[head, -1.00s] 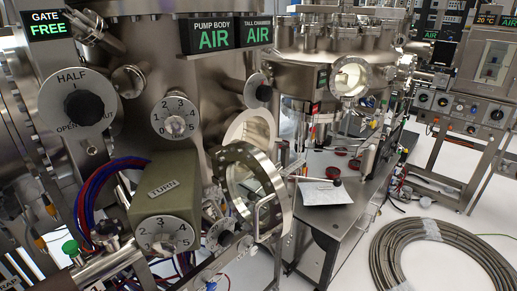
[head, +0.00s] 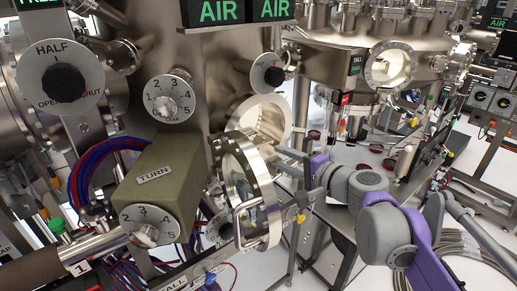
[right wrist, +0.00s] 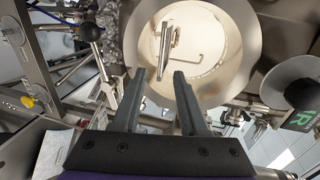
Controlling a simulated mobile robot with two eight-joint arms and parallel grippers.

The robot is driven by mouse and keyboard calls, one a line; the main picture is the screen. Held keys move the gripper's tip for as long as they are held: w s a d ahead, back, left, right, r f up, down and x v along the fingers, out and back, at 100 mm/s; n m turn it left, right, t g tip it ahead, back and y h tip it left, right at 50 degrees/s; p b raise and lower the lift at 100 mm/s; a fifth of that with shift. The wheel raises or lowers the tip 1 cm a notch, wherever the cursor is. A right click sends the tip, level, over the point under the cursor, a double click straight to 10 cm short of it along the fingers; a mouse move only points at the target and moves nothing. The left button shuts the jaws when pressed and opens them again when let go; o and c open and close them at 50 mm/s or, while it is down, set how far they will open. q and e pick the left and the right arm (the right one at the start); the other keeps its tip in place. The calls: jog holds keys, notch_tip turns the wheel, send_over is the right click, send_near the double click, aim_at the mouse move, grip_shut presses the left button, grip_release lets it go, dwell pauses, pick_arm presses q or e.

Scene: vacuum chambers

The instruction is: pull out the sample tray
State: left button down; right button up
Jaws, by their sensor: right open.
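The round chamber port (head: 277,112) is open, and its pale inside (right wrist: 205,25) fills the upper middle of the right wrist view. Inside it is an upright silvery metal piece (right wrist: 167,45) with a thin bent rod (right wrist: 190,56) beside it. I cannot tell for sure which part is the sample tray. The port's hinged glass door (head: 247,185) stands swung open, with a bar handle (head: 254,222). My right gripper (head: 283,165) is beside the open door, in front of the port. Its two fingers (right wrist: 161,78) are apart with nothing between them. My left gripper is not in view.
A green box marked TURN (head: 160,177) with a numbered dial stands left of the door. A black knob on a round plate (head: 267,73) is above the port. A steel bench (head: 345,215) lies behind my right arm. A hose coil (head: 450,255) lies on the floor at right.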

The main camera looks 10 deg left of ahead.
aim_at(259, 147)
jog(key=x, duration=1.1)
jog(key=shift+a+r+p, duration=0.1)
jog(key=shift+r+p, duration=0.2)
grip_shut()
dwell(0.9)
